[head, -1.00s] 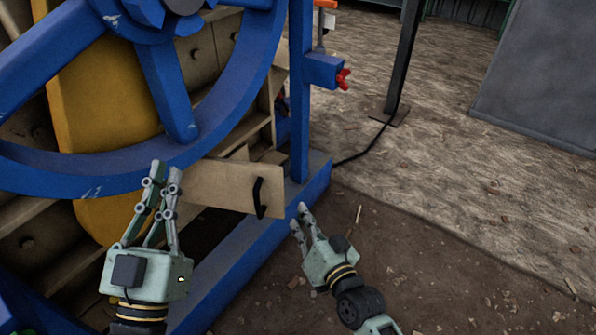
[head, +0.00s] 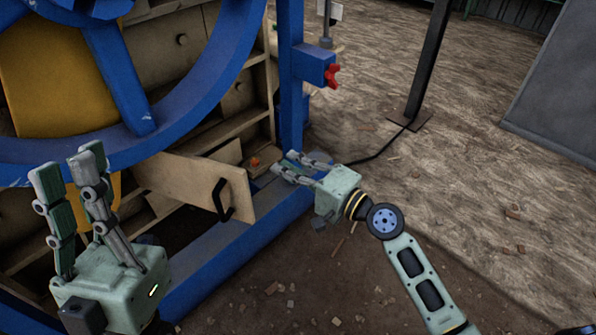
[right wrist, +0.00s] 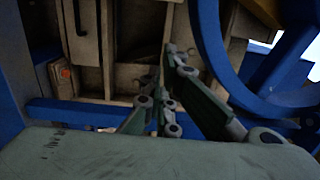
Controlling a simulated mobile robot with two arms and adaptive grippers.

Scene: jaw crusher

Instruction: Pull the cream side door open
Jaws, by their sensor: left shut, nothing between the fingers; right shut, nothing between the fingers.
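The cream side door (head: 180,178) stands partly open in the head view, under the blue wheel, its free edge swung out from the frame. Its black bar handle (head: 222,199) faces outward near the free edge. My right gripper (head: 283,164) is shut and empty. In the picture it lies to the right of the door's free edge, pointing left toward the opening. Its fingers also show in the right wrist view (right wrist: 168,85), with a cream panel and dark handle at upper left. My left gripper (head: 68,160) is shut and empty, in front of the machine at lower left.
A blue wheel (head: 190,115) hangs above the door. A blue post (head: 290,75) with a red knob (head: 332,75) stands to the right, and a blue base beam (head: 225,250) runs below. A small orange-red part (head: 254,162) shows in the opening. Open ground lies to the right.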

